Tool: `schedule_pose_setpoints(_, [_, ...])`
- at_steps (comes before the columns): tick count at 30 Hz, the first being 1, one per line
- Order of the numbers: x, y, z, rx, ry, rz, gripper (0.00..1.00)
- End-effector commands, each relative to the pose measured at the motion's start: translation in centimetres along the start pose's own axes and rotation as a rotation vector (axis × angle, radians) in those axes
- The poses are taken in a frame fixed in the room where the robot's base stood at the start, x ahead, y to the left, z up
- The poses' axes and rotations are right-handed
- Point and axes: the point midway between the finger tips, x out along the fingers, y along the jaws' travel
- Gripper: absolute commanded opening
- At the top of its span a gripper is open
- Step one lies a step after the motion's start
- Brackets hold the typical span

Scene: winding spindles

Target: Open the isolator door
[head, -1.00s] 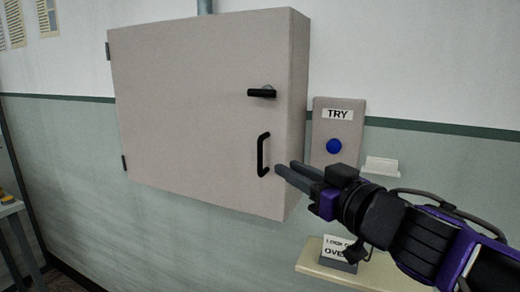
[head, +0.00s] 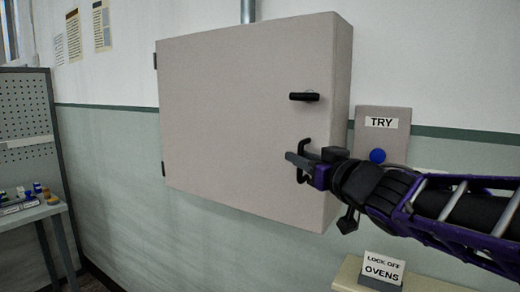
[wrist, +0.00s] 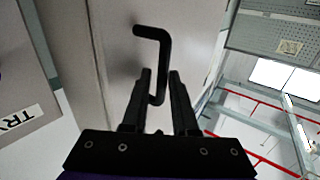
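The isolator is a grey wall cabinet (head: 230,110), and its door looks closed, with hinges on the left edge. A black lever (head: 304,97) on the door lies horizontal. Below it is a black D-shaped pull handle (head: 303,147). My gripper (head: 296,158) reaches in from the right at the pull handle. In the wrist view, the handle's bar (wrist: 163,55) runs between the two fingers of my gripper (wrist: 161,76). The fingers stand apart, with a gap visible beside the bar. The head view does not show the contact clearly.
A TRY panel (head: 381,122) with a blue button (head: 377,155) is on the wall to the right, close to my arm. A LOCK OFF OVENS sign (head: 383,269) stands on a shelf below. A bench (head: 55,212) stands at far left. The wall below the cabinet is clear.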

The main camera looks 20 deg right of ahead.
Motion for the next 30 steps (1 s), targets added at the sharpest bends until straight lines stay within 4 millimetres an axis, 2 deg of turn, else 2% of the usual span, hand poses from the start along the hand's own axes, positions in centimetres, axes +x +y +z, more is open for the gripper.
schedule_pose_setpoints(8, [0.29, -0.2, -0.11, -0.01, -0.003, 0.0, 0.27])
schedule_pose_setpoints(13, [0.28, -0.19, -0.13, -0.01, -0.002, 0.0, 0.0])
schedule_pose_setpoints(30, [0.22, -0.2, -0.29, -0.008, 0.002, -0.002, 0.0])
